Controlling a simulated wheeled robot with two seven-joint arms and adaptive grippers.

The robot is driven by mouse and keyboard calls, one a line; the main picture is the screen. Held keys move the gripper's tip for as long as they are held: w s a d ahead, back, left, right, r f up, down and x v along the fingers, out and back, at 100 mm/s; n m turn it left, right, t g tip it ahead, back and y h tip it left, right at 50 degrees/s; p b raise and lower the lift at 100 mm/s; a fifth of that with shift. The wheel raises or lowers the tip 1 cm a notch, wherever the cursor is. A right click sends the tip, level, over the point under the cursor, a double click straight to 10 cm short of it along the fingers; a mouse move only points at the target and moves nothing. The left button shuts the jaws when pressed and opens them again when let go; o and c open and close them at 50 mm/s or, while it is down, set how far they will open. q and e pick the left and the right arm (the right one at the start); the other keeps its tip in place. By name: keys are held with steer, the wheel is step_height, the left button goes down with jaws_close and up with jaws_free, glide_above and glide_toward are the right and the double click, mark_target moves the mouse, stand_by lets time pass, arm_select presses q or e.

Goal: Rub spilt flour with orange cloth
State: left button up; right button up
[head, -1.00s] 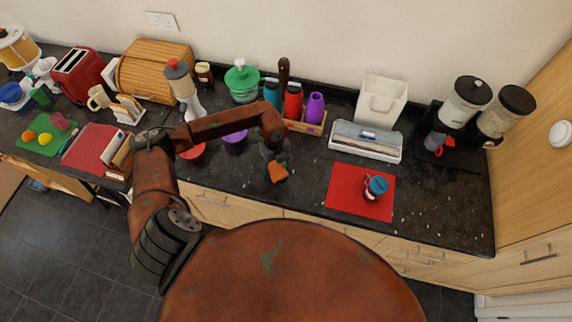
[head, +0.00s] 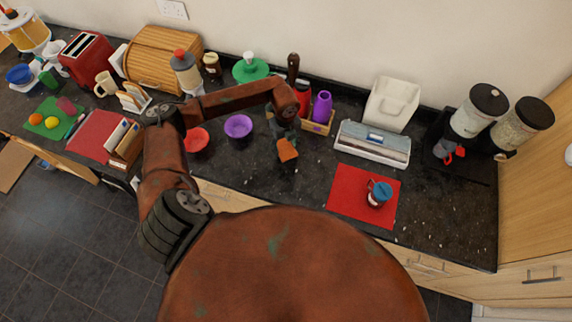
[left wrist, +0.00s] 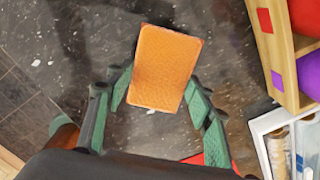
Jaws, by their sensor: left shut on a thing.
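The orange cloth (head: 287,150) is a small flat pad held above the dark speckled counter, behind its front edge. My left gripper (head: 284,139) is shut on it. In the left wrist view the cloth (left wrist: 166,68) sits between the two green-padded fingers. I cannot tell whether it touches the counter. I cannot pick out the spilt flour for certain, since pale flecks lie all over the stone. The cloth and gripper hide the counter just below them. My right gripper is not in view.
A red mat (head: 345,190) with a blue-lidded jar (head: 380,193) lies to the right of the cloth. A purple bowl (head: 238,126) and a red bowl (head: 196,139) stand to the left. Behind are a wooden holder (head: 318,126) and a white-grey box (head: 372,145).

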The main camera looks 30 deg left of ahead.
arm_select(q)
steer(key=shift+s+r, duration=0.2)
steer(key=shift+r, duration=0.4)
steer(key=shift+w+r+p, duration=0.2)
steer(key=shift+r+p, duration=1.2)
steer(key=shift+r, duration=0.6)
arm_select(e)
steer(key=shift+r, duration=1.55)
arm_select(q)
steer(key=shift+s+d, duration=0.1)
